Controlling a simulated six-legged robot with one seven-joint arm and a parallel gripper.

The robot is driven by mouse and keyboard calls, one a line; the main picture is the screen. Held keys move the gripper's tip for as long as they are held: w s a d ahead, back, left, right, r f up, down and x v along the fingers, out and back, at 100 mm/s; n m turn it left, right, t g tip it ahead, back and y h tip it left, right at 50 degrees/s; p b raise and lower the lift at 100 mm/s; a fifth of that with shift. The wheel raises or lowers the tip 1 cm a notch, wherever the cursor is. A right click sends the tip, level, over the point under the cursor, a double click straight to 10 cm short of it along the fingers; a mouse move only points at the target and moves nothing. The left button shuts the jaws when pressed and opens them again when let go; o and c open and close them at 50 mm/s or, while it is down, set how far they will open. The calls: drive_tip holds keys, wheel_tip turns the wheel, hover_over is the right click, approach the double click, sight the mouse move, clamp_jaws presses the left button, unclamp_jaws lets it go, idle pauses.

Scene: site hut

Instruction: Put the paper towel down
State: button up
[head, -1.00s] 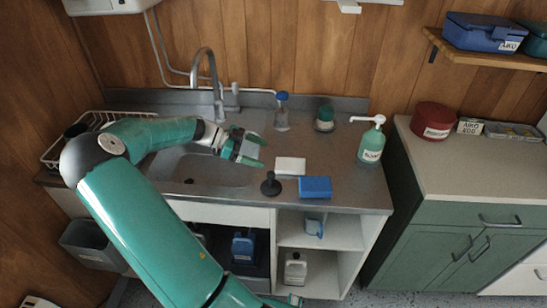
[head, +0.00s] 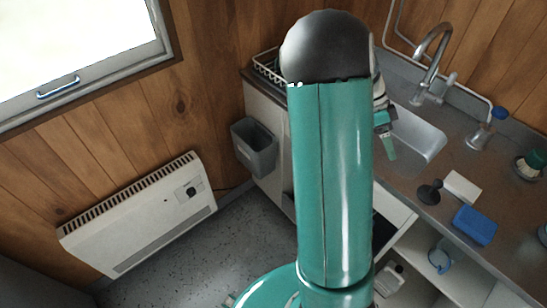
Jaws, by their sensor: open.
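A flat white rectangular piece (head: 463,187), which looks like the folded paper towel, lies on the steel counter (head: 405,186) to the right of the sink. A blue sponge-like block (head: 475,226) lies in front of it and a dark plunger-like item (head: 429,192) stands to its left. My gripper (head: 386,134) is by the left side of the sink, well left of the white piece and apart from it. My arm's large teal link hides much of it. The visible finger points down, and I see nothing held.
The sink basin (head: 416,143) and tap (head: 432,62) are behind my gripper. A blue-capped bottle (head: 482,133) and a green-lidded jar (head: 530,164) stand at right. A grey bin (head: 254,147) hangs at the counter's left end. A wall heater (head: 140,214) is at left, with open floor before it.

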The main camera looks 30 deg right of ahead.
drive_tip(key=w+a+r+n+t, duration=0.2)
drive_tip(key=a+r+n, duration=0.15)
drive_tip(key=a, duration=0.35)
drive_tip(key=w+a+r+n+t+y, duration=0.1)
drive_tip(key=w+a+r+n+t, duration=0.15)
drive_tip(key=a+n, duration=0.3)
drive_tip(key=w+a+r+n+t, duration=0.1)
drive_tip(key=a+r+n+t, duration=0.15)
drive_tip(key=a, duration=0.55)
drive_tip(key=s+a+r+n+t, duration=0.2)
drive_tip(key=s+a+r+n, duration=0.1)
drive_tip(key=a+n, duration=0.4)
drive_tip(key=s+a+r+n+t+y, duration=0.1)
drive_tip(key=s+a+r+n+t, duration=0.2)
drive_tip(key=a+n, duration=0.3)
drive_tip(key=a, duration=0.4)
drive_tip(key=shift+s+a+r+n+t, duration=0.15)
drive_tip(key=shift+s+a+n+t, duration=0.05)
drive_tip(key=shift+a+n+t, duration=0.15)
